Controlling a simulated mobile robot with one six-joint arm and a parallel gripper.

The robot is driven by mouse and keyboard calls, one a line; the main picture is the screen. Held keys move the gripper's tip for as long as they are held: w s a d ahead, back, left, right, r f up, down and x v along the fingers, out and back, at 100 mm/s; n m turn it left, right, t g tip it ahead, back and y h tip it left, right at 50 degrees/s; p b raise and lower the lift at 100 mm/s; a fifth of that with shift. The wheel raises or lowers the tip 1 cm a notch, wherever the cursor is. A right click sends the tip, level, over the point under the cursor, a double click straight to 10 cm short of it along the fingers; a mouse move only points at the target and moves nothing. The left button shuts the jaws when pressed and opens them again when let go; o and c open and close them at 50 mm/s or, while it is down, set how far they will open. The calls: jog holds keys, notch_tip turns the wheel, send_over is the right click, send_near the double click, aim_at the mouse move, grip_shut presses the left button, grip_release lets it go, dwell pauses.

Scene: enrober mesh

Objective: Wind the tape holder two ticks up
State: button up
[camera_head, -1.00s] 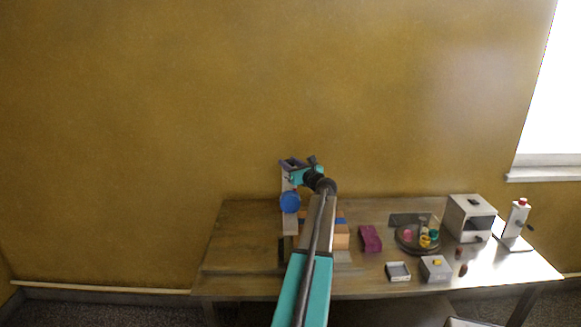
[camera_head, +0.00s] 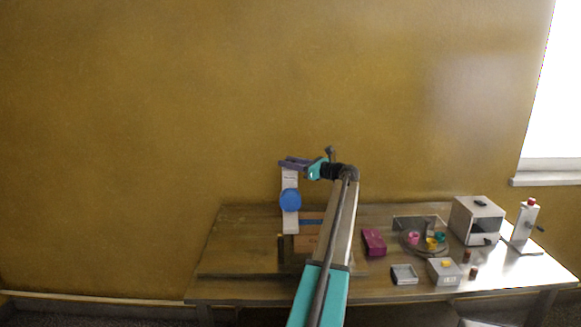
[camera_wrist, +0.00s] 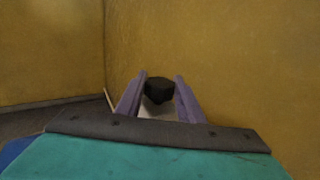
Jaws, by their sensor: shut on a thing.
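A tall white upright stand (camera_head: 290,217) with a round blue disc (camera_head: 290,199) on its front stands at the left part of the table; I take it to be the tape holder. My gripper (camera_head: 287,162), with purple fingers, is at the top of this stand, reaching in from the right. In the wrist view my gripper (camera_wrist: 160,80) is shut on a dark knob (camera_wrist: 159,88), with a pale surface below it. Tick marks are too small to make out.
A brown block (camera_head: 306,243) sits beside the stand's foot. To the right on the table (camera_head: 235,250) are a magenta box (camera_head: 374,242), a round tray, small grey boxes, a grey cabinet (camera_head: 472,221) and a white cranked device (camera_head: 525,222). The table's left end is clear.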

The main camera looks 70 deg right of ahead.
jog(key=shift+w+r, duration=0.15)
jog(key=shift+w, duration=0.1)
jog(key=o, duration=1.1)
jog(key=shift+w, duration=0.1)
jog(key=shift+c, duration=0.2)
jog(key=shift+s, duration=0.2)
jog(key=shift+s+a+f+b, duration=0.1)
jog(key=shift+s+f+b, duration=0.15)
jog(key=shift+s, duration=0.35)
jog(key=s+a+b, duration=0.2)
jog(key=s+b, duration=0.1)
jog(key=s, duration=0.9)
jog(key=shift+s+r+b, duration=0.15)
jog(key=shift+s+b, duration=0.05)
jog(key=shift+b, duration=0.2)
jog(key=shift+a, duration=0.1)
